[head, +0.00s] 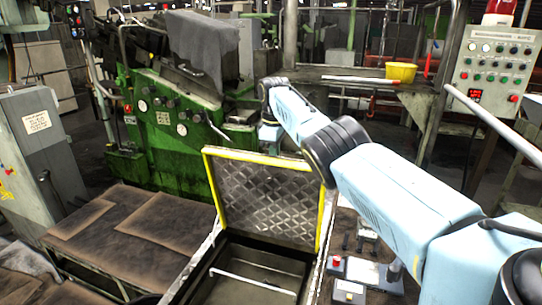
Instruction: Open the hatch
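The hatch lid (265,195) is a grey diamond-plate panel with yellow edges. It stands raised, close to upright, at the lower middle of the head view. Below it the hatch opening (240,258) is uncovered, with a pale bar (253,281) across the recess. My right arm comes in from the lower right and reaches past the lid's right side. My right gripper (269,138) points down just beyond the lid's top edge. Its fingertips are small and partly hidden by the lid, so its opening and any contact cannot be told. My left gripper is out of view.
A green machine (170,150) stands behind and left of the lid. Worn brown tables (160,235) lie to the left. A small panel with a red button (337,262) is right of the opening.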

